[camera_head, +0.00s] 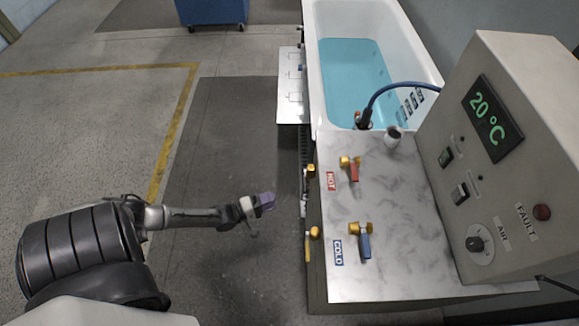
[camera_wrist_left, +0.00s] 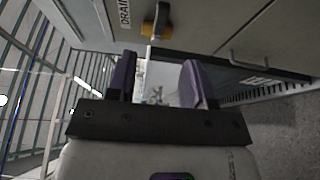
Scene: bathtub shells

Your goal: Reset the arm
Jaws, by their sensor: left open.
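My left arm comes in from the left in the head view. My left gripper (camera_head: 266,203) is over the grey floor, left of the bathtub stand and apart from it. In the left wrist view its two purple fingers (camera_wrist_left: 157,85) stand apart with nothing between them. Beyond them is a cabinet panel with a yellow valve (camera_wrist_left: 154,22) and a DRAIN label (camera_wrist_left: 124,12). My right gripper is in neither view.
A white bathtub (camera_head: 311,60) holds blue water. The marble counter (camera_head: 400,270) has a red HOT tap (camera_head: 353,170) and a blue COLD tap (camera_head: 364,243). A control box (camera_head: 480,110) reads 20 °C. A blue bin (camera_head: 212,12) stands far back. Floor between is clear.

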